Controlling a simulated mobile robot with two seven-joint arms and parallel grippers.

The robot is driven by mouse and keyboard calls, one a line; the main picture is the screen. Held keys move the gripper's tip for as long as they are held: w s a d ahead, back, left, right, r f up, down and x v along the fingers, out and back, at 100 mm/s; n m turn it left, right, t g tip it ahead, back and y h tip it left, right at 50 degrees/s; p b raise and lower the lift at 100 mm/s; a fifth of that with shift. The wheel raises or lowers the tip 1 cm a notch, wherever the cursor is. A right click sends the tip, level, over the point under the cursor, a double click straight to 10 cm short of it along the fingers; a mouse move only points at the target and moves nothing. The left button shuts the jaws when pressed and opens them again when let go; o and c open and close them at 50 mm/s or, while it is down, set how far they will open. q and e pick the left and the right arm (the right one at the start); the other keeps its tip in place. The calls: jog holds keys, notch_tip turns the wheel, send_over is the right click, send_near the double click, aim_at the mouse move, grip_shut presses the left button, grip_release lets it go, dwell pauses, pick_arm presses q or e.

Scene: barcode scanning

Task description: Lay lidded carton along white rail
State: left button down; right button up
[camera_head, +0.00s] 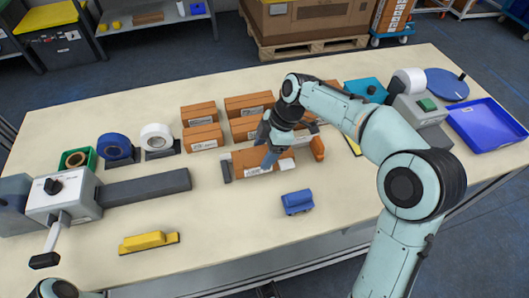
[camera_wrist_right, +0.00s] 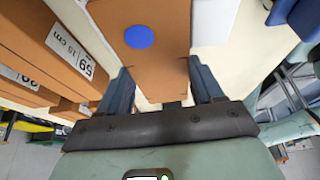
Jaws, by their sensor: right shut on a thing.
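A brown carton (camera_head: 245,158) is between the fingers of my right gripper (camera_head: 268,150), over the middle of the table. In the right wrist view the carton (camera_wrist_right: 150,70) fills the space between both fingers of the right gripper (camera_wrist_right: 162,90), with a round blue spot on its face. A pale strip (camera_wrist_right: 88,30) runs on the left of the carton there, and a white surface (camera_wrist_right: 213,20) lies on its right; I cannot tell which is the white rail. The gripper hides part of the carton in the head view. My left gripper is out of view.
Several brown cartons (camera_head: 203,137) stand in rows behind the gripper. A blue block (camera_head: 297,202) and a yellow block (camera_head: 148,242) lie nearer the front. Tape rolls (camera_head: 157,137) stand at left, a blue tray (camera_head: 487,124) at right.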

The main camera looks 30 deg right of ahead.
jog(key=shift+f, duration=0.5)
jog(key=o, duration=1.1)
jog(key=shift+o, duration=0.2)
jog(key=p+v, duration=0.2)
jog(key=v, duration=1)
jog(key=shift+d, duration=0.1)
